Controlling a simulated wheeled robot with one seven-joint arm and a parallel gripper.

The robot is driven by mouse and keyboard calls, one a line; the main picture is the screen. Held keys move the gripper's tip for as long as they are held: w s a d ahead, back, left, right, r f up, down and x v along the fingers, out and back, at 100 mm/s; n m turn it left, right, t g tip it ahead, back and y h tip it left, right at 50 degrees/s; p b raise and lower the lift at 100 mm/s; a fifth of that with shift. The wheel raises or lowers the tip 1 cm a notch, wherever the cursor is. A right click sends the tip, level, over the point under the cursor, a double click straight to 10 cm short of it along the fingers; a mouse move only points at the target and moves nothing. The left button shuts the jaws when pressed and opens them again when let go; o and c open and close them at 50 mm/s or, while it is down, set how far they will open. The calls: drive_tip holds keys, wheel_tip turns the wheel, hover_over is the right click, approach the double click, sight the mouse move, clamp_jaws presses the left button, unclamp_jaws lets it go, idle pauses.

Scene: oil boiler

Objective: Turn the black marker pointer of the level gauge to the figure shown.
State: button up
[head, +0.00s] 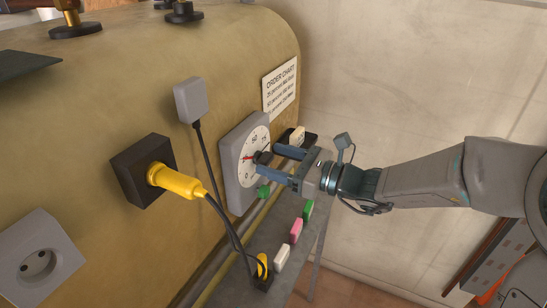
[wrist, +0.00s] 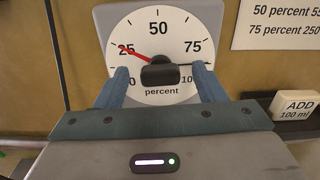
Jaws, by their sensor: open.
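The level gauge (head: 231,184) is a grey box with a white round dial on the tank's side. In the wrist view the dial (wrist: 158,50) reads 0 to 100 percent, and its red needle (wrist: 133,54) points close to 25. A black knob (wrist: 159,75) sits at the dial's centre. A thin black pointer (wrist: 191,65) reaches right from it, below 75 on the side towards 100. My gripper (head: 271,161) is open in front of the dial, its blue fingers on either side of the knob with gaps to it. The fingers cover parts of the scale near 0 and 100.
An order chart (head: 280,85) hangs right of the gauge. A ledge below carries green (head: 308,209), pink (head: 296,231) and white (head: 282,257) blocks. A yellow plug (head: 175,181) and hanging black cables are left of the gauge. An "ADD 100 ml" block (wrist: 296,105) stands at right.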

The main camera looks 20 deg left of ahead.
drive_tip(key=shift+a, duration=0.65)
drive_tip(key=c, duration=1)
